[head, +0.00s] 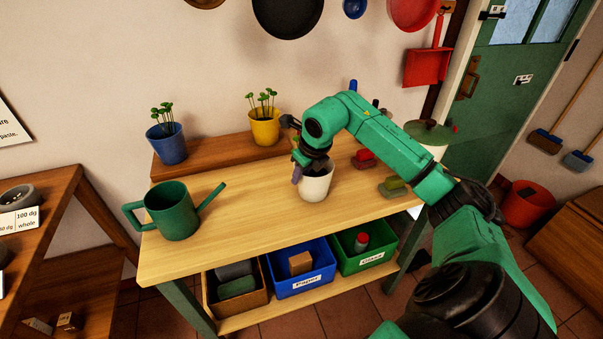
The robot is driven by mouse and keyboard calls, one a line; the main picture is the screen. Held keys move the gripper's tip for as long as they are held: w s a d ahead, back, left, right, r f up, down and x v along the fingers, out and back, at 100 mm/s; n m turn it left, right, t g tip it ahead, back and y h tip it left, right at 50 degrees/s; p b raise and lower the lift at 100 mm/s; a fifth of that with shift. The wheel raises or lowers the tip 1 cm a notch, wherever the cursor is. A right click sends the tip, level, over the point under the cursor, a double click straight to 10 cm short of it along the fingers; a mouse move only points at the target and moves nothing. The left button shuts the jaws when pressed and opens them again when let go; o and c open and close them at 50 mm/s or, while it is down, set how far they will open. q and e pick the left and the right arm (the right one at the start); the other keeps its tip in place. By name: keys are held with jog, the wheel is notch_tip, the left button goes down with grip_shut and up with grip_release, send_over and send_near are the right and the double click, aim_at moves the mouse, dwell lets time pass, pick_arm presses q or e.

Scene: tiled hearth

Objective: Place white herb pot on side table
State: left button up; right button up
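The white herb pot (317,186) stands upright on the light wooden table (240,240), near its middle. My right gripper (304,168) is at the pot's upper left rim, pointing down. One finger shows beside the pot's left wall. The other finger is hidden, so I cannot tell whether the gripper grips the pot. Any plant in the white pot is hidden behind the gripper and wrist. My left gripper is not in view. Which furniture is the side table is not clear from this view.
A green watering can (172,212) stands at the table's left. Blue (167,148) and yellow (266,131) herb pots stand on the raised back ledge (215,154). Red and green blocks lie right of the white pot. Bins fill the lower shelf. A wooden shelf unit (45,205) stands left.

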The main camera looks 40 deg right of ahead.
jog(key=shift+r, duration=0.25)
jog(key=v, duration=1.1)
jog(key=shift+s+r, duration=0.15)
jog(key=shift+r, duration=0.15)
jog(key=shift+f, duration=0.1)
